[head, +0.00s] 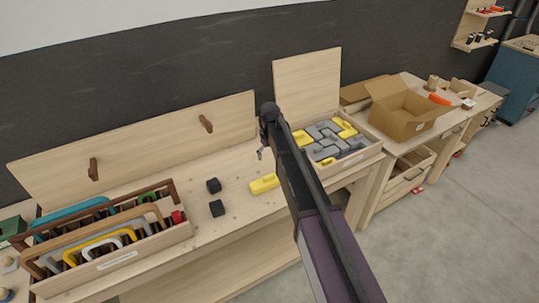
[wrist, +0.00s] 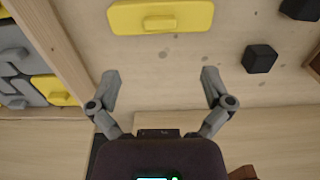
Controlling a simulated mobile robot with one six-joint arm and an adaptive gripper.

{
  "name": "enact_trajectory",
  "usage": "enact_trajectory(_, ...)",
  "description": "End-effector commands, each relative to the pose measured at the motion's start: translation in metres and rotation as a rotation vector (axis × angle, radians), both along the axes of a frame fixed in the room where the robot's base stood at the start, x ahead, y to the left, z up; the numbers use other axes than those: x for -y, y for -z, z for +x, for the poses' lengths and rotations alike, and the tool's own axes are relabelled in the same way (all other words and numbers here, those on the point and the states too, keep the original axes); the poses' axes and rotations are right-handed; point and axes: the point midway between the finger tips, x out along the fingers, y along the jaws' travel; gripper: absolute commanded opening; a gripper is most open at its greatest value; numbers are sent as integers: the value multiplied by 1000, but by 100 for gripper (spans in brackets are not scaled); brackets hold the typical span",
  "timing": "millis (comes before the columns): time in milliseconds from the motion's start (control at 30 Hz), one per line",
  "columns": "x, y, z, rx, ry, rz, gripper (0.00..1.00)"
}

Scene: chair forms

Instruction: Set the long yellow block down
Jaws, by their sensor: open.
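The long yellow block (head: 264,184) lies flat on the wooden bench between the black cubes and the puzzle tray. It also shows in the wrist view (wrist: 160,16), at the top edge, with a small raised grip on it. My gripper (wrist: 158,78) is open and empty, its two fingers spread apart. The block lies beyond the fingertips and apart from them. In the head view my arm covers most of the gripper; only a small part shows near the block.
A tray (head: 359,163) of grey and yellow blocks stands right of the block. Two black cubes (head: 214,186) (head: 217,208) lie to its left. A crate (head: 112,262) of coloured frames stands at the left. An open cardboard box (head: 405,129) is at the right.

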Motion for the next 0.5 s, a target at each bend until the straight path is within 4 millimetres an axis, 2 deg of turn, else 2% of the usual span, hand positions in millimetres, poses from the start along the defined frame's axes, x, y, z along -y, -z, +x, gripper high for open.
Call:
enact_trajectory(167, 5, 0, -4, 0, 8, 0, 100)
enact_trajectory(267, 17, 0, -13, 0, 30, 0, 100)
enact_trajectory(367, 37, 0, -30, 0, 69, 0, 100)
enact_trajectory(500, 79, 0, -67, -1, 155, 0, 100)
